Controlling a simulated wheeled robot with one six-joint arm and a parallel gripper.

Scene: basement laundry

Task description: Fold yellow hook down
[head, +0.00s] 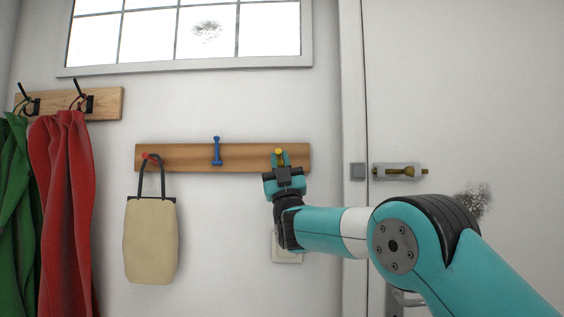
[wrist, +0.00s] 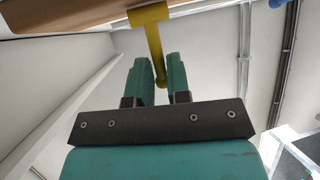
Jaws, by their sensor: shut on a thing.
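The yellow hook (head: 279,152) is on the right part of the wooden rail on the wall. In the wrist view the yellow hook (wrist: 153,40) runs from the rail down to between my fingers. My gripper (head: 280,164) is in front of the rail at the hook, and its teal fingers also show in the wrist view (wrist: 161,80). The fingers are shut on the yellow hook near its end. In the head view most of the hook is hidden behind my gripper.
The wooden rail (head: 185,158) also bears a blue hook (head: 216,151) and a red hook (head: 146,156) with a beige bag (head: 151,240) hanging. Red (head: 62,200) and green (head: 17,200) garments hang at left. A door with a bolt (head: 398,171) is at right. A wall plate (head: 287,255) sits below my gripper.

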